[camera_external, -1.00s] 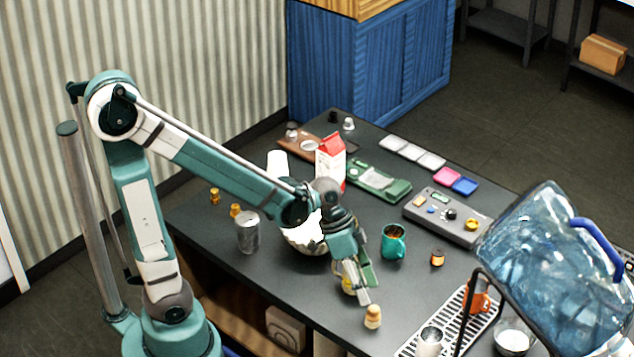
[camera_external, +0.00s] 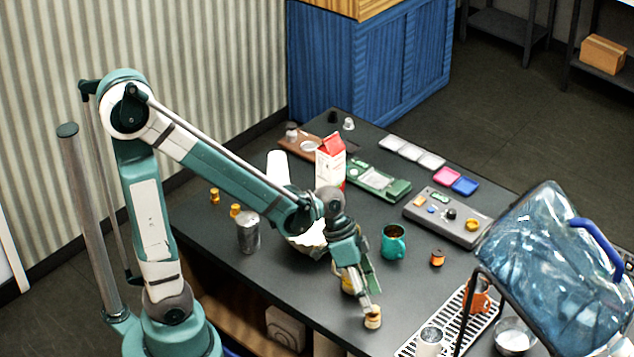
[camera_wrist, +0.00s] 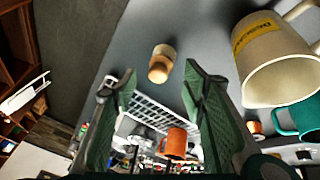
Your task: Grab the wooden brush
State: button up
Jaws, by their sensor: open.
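The wooden brush (camera_external: 373,318), a small stubby piece with a pale wooden body, stands near the front edge of the dark table. In the wrist view the brush (camera_wrist: 161,63) shows a light rounded end and a tan end, between the lines of the two fingers. My gripper (camera_external: 366,298) is just above and beside the brush, pointing down toward it. In the wrist view my gripper (camera_wrist: 160,80) has its green fingers wide apart with nothing held. The outside view does not show clearly whether a finger touches the brush.
A cream mug with a yellow label (camera_wrist: 275,62) is close to the right finger. A drip grate (camera_external: 415,342), orange cup (camera_external: 477,297) and large water jug (camera_external: 555,265) lie farther right.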

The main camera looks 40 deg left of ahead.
aim_at(374, 307)
jog(key=shift+f, duration=0.15)
jog(key=shift+b+x, duration=0.6)
jog(key=shift+x, duration=1.8)
jog(key=shift+w, duration=0.15)
jog(key=shift+c, duration=0.4)
jog(key=c, duration=0.9)
